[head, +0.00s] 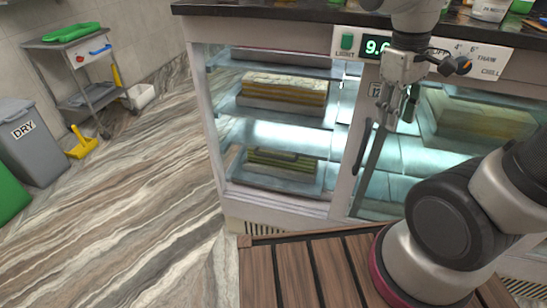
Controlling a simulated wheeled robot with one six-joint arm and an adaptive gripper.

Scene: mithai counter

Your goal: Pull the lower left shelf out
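The lower left shelf (303,187) is a pale tray low in the left bay of the glass-fronted counter. It carries a block of green and yellow layered sweets (285,160) and looks to be inside the bay. My gripper (397,122) points down in front of the counter, right of the left bay and below the control panel. Its fingers look apart with nothing between them. It is to the right of the shelf and higher in the picture. Whether it touches the dark vertical handle (363,147) beside it cannot be told.
An upper left shelf (282,108) holds yellow layered sweets. The right bay has glass and another sweets block (480,118). A grey DRY bin (32,145), a yellow dustpan (83,146) and a metal trolley (90,95) stand left. The marble floor between is clear.

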